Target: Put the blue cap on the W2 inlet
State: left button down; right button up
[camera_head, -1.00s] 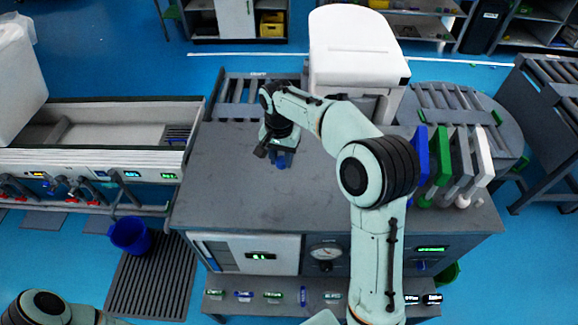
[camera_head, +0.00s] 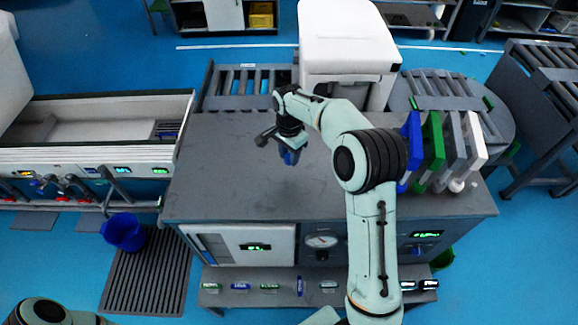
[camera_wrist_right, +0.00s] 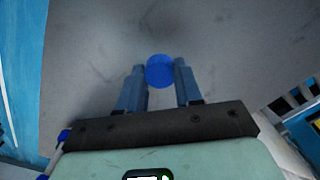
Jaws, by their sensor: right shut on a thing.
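My right gripper (camera_head: 290,157) is over the grey bench top, pointing down. In the right wrist view my right gripper (camera_wrist_right: 160,78) is shut on the blue cap (camera_wrist_right: 160,70), a small round blue piece held between the fingertips. The cap is hard to make out from the blue fingers in the head view. Pipe inlets with red and blue fittings (camera_head: 41,184) line the front of the trough at left, under small lit labels. The labels are too small to read, so I cannot tell which inlet is W2. My left gripper is out of view.
The grey bench (camera_head: 225,180) is largely clear around my gripper. A blue bucket (camera_head: 123,233) sits on the floor grating (camera_head: 150,277) before the trough (camera_head: 75,155).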

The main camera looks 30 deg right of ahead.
aim_at(289, 173)
notch_tip(289, 173, down, 6)
jog(key=shift+r, duration=0.1)
dwell(0.4)
jog(key=shift+f, duration=0.2)
jog(key=o, duration=1)
jog(key=shift+r, duration=0.15)
